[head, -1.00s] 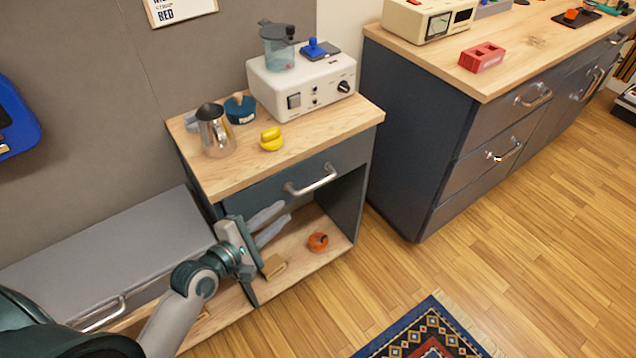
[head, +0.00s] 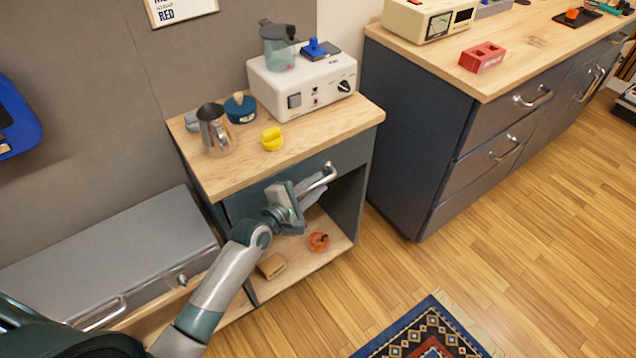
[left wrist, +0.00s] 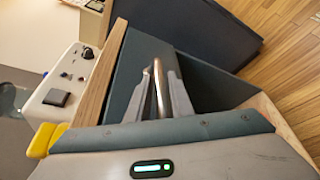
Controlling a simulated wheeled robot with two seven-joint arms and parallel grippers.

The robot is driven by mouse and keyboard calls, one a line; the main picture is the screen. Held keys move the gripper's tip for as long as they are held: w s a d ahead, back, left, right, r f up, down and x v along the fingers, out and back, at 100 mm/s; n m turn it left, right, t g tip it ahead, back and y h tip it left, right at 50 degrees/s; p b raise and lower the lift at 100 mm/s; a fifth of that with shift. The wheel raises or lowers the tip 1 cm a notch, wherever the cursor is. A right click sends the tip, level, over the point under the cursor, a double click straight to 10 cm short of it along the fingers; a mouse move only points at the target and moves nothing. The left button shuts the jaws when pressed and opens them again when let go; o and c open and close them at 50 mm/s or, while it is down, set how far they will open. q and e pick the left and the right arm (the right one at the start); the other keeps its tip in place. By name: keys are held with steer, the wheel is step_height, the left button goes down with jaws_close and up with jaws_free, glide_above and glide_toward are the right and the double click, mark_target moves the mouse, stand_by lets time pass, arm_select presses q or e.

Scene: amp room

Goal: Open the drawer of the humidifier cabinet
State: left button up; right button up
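The humidifier cabinet (head: 217,186) has a wooden top and a dark blue-grey drawer front (head: 246,204) above an open shelf. The drawer looks closed. Its metal bar handle (head: 327,177) also shows in the left wrist view (left wrist: 158,90), lying between my two fingers. My left gripper (head: 312,190) is at the handle in the head view, and its fingers stand on either side of the bar in the left wrist view (left wrist: 160,92). The fingers look apart, with small gaps beside the bar; firm contact is not visible. My right gripper is not in view.
A white device (head: 300,88), a metal pitcher (head: 214,135) and a yellow object (head: 272,139) stand on top. An orange object (head: 318,241) and a tan block (head: 271,265) lie on the shelf (head: 300,262).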

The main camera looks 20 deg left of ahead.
arm_select(q)
steer(key=shift+w+d+f, duration=0.1)
steer(key=shift+w+d, duration=0.1)
steer(key=shift+w, duration=0.4)
steer(key=shift+c, duration=0.3)
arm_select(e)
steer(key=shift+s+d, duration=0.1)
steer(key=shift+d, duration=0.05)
arm_select(q)
jaws_close()
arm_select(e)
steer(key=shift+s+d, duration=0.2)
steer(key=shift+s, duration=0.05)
arm_select(q)
steer(key=shift+s, duration=0.1)
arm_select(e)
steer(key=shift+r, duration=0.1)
